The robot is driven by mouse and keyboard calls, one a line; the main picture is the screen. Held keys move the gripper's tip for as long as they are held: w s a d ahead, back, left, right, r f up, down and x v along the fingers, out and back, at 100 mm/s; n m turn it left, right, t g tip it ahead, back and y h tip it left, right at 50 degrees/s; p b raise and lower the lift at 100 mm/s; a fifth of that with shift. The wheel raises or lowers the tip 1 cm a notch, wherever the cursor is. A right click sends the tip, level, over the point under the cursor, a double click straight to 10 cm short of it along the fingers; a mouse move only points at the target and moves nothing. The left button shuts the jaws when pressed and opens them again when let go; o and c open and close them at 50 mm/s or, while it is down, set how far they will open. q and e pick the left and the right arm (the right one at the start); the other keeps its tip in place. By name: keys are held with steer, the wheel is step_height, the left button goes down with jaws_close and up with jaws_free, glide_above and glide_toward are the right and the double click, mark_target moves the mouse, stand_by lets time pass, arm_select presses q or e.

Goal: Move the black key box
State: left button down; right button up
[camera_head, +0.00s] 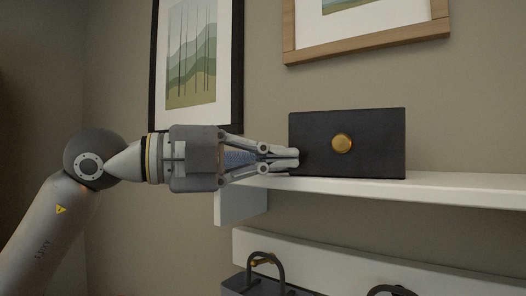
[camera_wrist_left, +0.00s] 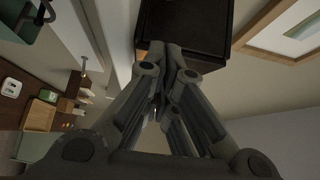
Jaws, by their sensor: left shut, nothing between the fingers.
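The black key box (camera_head: 370,150) stands on a white wall shelf (camera_head: 440,187) in the head view, with a round brass knob (camera_head: 341,144) on its front. My left gripper (camera_head: 297,159) comes in from the left. Its fingers are shut and empty, with the tips at the box's left edge. I cannot tell whether they touch it. In the left wrist view the dark box (camera_wrist_left: 186,22) is at the top, just beyond the closed fingertips (camera_wrist_left: 166,52). My right gripper is in neither view.
Two framed pictures hang on the wall above, one dark-framed (camera_head: 198,62) and one wood-framed (camera_head: 366,22). Below the shelf is a white rail (camera_head: 340,262), with a dark bag (camera_head: 262,285) under it. The shelf to the right of the box is bare.

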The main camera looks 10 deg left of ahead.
mark_target(303, 157)
arm_select(q)
steer(key=shift+x, duration=1.7)
steer(key=shift+a, duration=0.1)
steer(key=shift+s+a, duration=0.1)
